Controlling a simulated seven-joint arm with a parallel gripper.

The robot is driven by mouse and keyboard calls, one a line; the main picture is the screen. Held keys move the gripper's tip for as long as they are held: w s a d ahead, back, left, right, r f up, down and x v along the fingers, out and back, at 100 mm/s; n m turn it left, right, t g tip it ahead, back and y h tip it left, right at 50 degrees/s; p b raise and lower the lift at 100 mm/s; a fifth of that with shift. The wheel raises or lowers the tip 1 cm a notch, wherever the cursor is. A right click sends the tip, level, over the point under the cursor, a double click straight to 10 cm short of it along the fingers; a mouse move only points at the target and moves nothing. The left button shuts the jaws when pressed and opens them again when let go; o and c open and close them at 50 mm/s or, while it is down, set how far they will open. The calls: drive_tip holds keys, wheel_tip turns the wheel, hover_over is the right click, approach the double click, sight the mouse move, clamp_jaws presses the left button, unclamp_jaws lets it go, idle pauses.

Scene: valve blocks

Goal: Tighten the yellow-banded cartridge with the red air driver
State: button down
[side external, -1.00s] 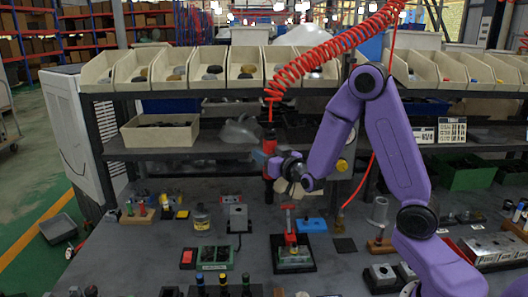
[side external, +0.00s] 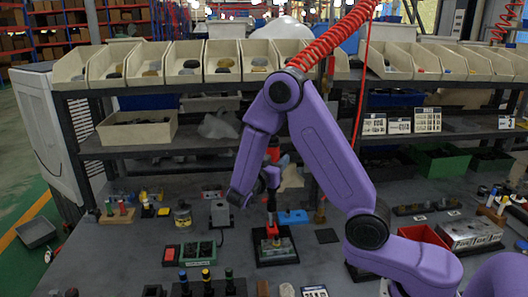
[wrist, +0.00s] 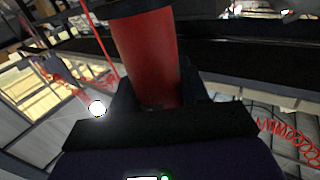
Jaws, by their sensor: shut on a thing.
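The red air driver (side external: 273,154) is in my gripper (side external: 271,178), upright above a block fixture (side external: 274,248) with a red part on top. My arm hides much of the driver and its lower end is hard to make out, so I cannot tell whether it touches the fixture. In the wrist view the driver's red body (wrist: 148,55) stands between the dark fingers of my gripper (wrist: 155,98), which are shut on it. A dark post with a yellow band (side external: 206,276) stands in the front row. I cannot tell whether it is the cartridge, or whether one sits in the fixture.
A red coiled hose (side external: 338,38) runs from above, behind my arm. A green-based tray (side external: 197,252) with a red button lies left of the fixture, and a blue block (side external: 292,217) behind it. A red bin (side external: 422,235) stands at the right. Shelves with cream bins (side external: 186,64) close the back.

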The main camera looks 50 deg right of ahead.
drive_tip(key=shift+s+a+f+m+g, duration=0.1)
drive_tip(key=shift+s+a+m+g, duration=0.3)
drive_tip(key=shift+s+g, duration=0.25)
drive_tip(key=shift+s+a+f+m+g, duration=0.15)
drive_tip(key=shift+s+a+m+g, duration=0.15)
drive_tip(key=shift+s+m+g, duration=0.25)
drive_tip(key=shift+s+a+f+m+g, duration=0.1)
drive_tip(key=shift+s+a+m+g, duration=0.25)
drive_tip(key=shift+s+g, duration=0.4)
drive_tip(key=shift+a+f, duration=0.1)
drive_tip(key=shift+f, duration=4.25)
